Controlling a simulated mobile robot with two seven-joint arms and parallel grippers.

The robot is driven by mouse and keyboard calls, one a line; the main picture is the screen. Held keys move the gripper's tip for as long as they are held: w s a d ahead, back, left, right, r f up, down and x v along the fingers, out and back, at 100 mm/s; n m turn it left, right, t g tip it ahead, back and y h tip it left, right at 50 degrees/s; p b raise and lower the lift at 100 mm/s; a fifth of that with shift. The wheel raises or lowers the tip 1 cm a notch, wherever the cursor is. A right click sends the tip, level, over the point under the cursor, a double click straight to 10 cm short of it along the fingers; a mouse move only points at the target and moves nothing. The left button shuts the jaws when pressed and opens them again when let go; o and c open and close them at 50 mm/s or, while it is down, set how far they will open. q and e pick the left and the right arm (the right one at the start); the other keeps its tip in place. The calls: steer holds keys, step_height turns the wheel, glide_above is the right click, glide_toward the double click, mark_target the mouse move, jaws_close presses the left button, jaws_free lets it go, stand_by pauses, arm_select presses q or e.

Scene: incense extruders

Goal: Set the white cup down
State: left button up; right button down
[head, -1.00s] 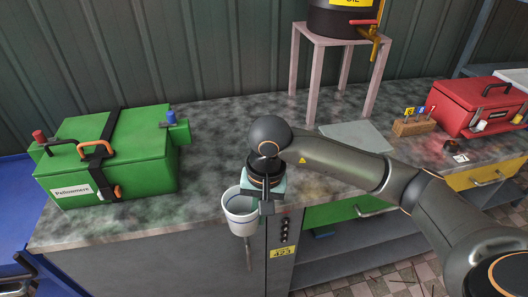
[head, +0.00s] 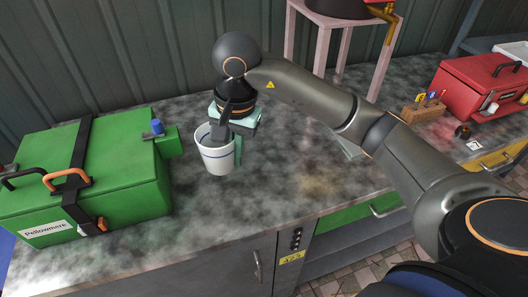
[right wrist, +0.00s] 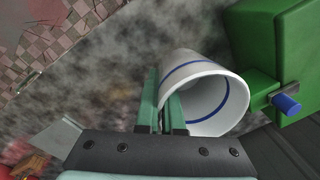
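The white cup (head: 216,156) with a blue band is upright over the grey mottled countertop (head: 240,215), right of the green box. From the head view I cannot tell whether its base touches the counter. My right gripper (head: 233,140) is shut on the cup's wall, at the cup's right side. In the right wrist view the cup (right wrist: 206,72) shows its open, empty-looking mouth, and the two green fingers of the gripper (right wrist: 163,108) pinch its wall, close together. My left gripper is not in view.
A green box (head: 120,165) with black straps stands close left of the cup, its blue-capped side block (head: 166,145) nearest. A pink stand (head: 293,40) is behind. A red box (head: 475,90) and a wooden block (head: 424,111) are at the right. Counter in front of the cup is clear.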

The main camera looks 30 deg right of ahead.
steer(key=w+d+f, duration=0.1)
steer(key=d+f, duration=0.1)
steer(key=d, duration=0.1)
steer(key=w+d+f, duration=0.1)
steer(key=d+f, duration=0.2)
steer(key=w+d+f+p, duration=0.1)
steer(key=d+f, duration=0.1)
steer(key=d, duration=0.2)
steer(key=shift+d+f, duration=0.1)
steer(key=shift+f, duration=0.2)
steer(key=shift+d+f, duration=0.15)
steer(key=shift+f, duration=0.05)
steer(key=f, duration=0.3)
steer(key=shift+d+p, duration=0.3)
steer(key=shift+p, duration=0.05)
steer(key=shift+w+f, duration=0.1)
steer(key=shift+f, duration=0.35)
steer(key=shift+f, duration=0.1)
steer(key=c, duration=1)
jaws_free()
steer(key=shift+c, duration=0.2)
